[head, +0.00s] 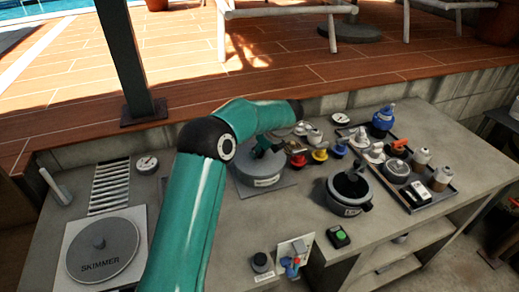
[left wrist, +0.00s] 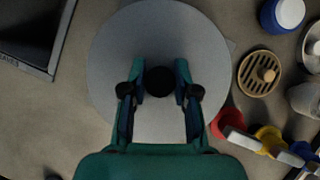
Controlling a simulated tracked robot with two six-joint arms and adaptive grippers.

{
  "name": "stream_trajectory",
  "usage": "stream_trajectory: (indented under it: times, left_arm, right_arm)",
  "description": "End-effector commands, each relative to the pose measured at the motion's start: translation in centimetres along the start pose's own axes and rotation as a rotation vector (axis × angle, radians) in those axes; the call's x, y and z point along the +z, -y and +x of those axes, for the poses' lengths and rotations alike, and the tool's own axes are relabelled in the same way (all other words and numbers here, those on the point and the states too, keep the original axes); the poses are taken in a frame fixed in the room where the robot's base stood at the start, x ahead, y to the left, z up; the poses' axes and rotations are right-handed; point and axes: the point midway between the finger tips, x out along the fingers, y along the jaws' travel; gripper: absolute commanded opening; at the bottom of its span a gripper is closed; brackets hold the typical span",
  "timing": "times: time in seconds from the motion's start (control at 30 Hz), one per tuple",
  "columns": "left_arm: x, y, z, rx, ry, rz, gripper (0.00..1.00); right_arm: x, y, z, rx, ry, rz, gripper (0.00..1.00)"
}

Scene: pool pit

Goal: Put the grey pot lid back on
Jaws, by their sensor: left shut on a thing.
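The grey pot lid (left wrist: 160,30) is a round disc with a black knob (left wrist: 160,82), seen from above in the left wrist view. My left gripper (left wrist: 160,88) has its fingers on both sides of the knob, shut on it. In the head view the lid (head: 245,178) shows under my left gripper (head: 268,148), by a flat grey plate (head: 286,192). I cannot tell whether it touches the plate. A dark pot (head: 350,194) with a grey rim, side handles and a front label stands to the right; its inside looks black. My right gripper is not in view.
Red, yellow and blue valve pieces (head: 319,155) stand close right of the lid. A tray (head: 421,204) of bottles and fittings lies beyond the pot. A skimmer cover (head: 103,246) lies at left. A green-button box (head: 338,236) stands before the pot.

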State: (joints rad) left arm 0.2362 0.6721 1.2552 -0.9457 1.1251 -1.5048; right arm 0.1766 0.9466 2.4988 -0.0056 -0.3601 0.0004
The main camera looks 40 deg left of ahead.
Motion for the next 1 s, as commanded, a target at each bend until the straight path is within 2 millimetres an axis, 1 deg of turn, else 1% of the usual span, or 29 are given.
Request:
stream_trajectory:
  times: [0.33, 0.37, 0.5, 0.73, 0.8, 1.0]
  left_arm:
    - [-0.15, -0.03, 0.2, 0.002, -0.002, 0.001, 0.0]
    - [-0.15, -0.03, 0.2, 0.002, -0.002, 0.001, 0.34]
    - [-0.15, -0.02, 0.2, 0.002, -0.002, 0.001, 0.58]
    - [-0.13, 0.0, 0.16, 0.001, -0.001, 0.001, 0.59]
    - [-0.15, -0.01, 0.18, 0.001, -0.001, 0.002, 0.67]
    - [-0.13, 0.0, 0.16, 0.001, -0.001, 0.001, 0.67]
  right_arm:
    - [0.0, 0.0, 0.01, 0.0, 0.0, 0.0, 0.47]
    - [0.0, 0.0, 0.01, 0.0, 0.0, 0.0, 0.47]
    - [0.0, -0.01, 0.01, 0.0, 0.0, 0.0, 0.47]
    - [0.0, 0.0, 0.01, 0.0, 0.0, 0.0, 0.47]
    - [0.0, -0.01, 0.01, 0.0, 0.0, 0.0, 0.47]
    - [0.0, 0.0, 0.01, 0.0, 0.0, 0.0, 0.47]
